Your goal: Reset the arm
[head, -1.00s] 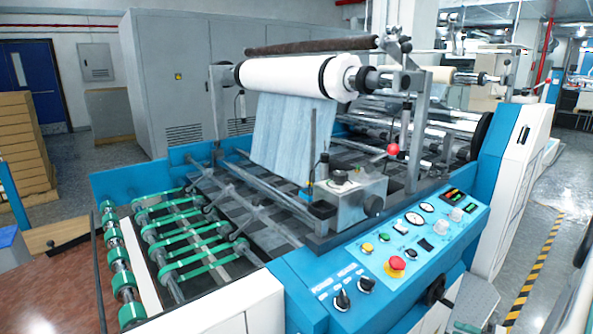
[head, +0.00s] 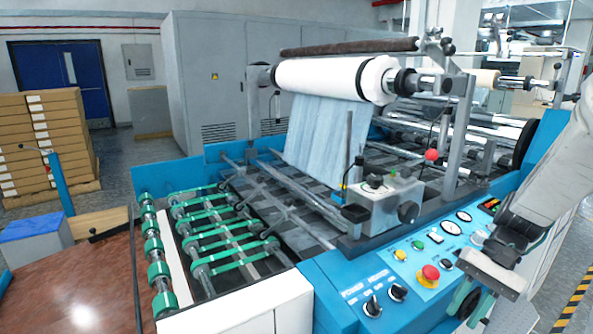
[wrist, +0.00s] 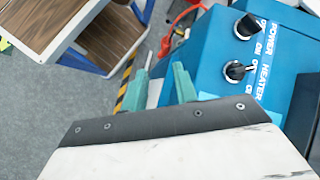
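My gripper (head: 470,308) is at the lower right of the head view, in front of the blue control panel (head: 415,262) of the laminating machine. In the wrist view its two green fingers (wrist: 159,88) stand apart with nothing seen between them. The gripper is open and empty. A blue panel side with the POWER and HEATER knobs (wrist: 236,70) is just right of the fingers. My arm comes down from the right edge of the head view. A pale plate with a dark edge hides the lower part of the wrist view.
A white roll (head: 330,77) with film hanging from it sits above the machine. A red emergency button (head: 430,272) is on the panel left of my gripper. Stacked boxes (head: 45,140) stand at the far left. Grey floor (wrist: 50,100) shows left of the fingers.

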